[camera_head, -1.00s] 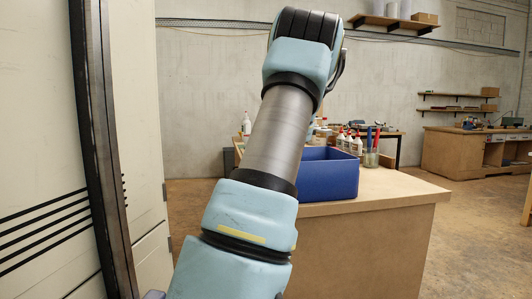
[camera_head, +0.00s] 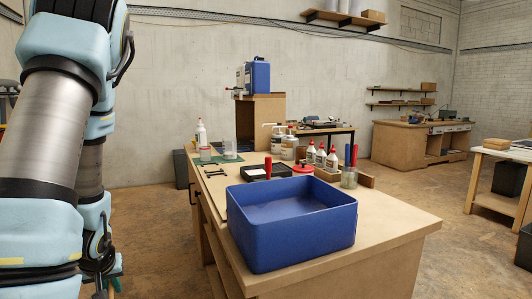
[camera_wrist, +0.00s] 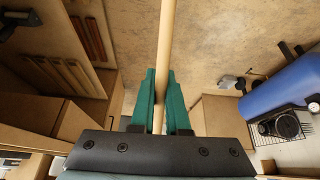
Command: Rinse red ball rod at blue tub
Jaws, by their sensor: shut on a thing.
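The blue tub (camera_head: 290,236) is an open rectangular box on the near end of the workbench in the head view. Its inside looks empty. My gripper (camera_wrist: 160,84) has green fingers shut on a pale wooden rod (camera_wrist: 167,35) in the wrist view. The rod runs up out of the top of the picture, and no red ball shows on the part I see. In the head view my arm fills the left side, apart from the tub, and the rod cannot be made out.
Behind the tub are a black tray (camera_head: 267,173), red-capped bottles (camera_head: 320,158) and a jar (camera_head: 349,178) with red and blue handles. A blue canister (camera_head: 258,75) stands on a raised box. The bench corner right of the tub is clear. The wrist view shows a blue object (camera_wrist: 285,90) at right.

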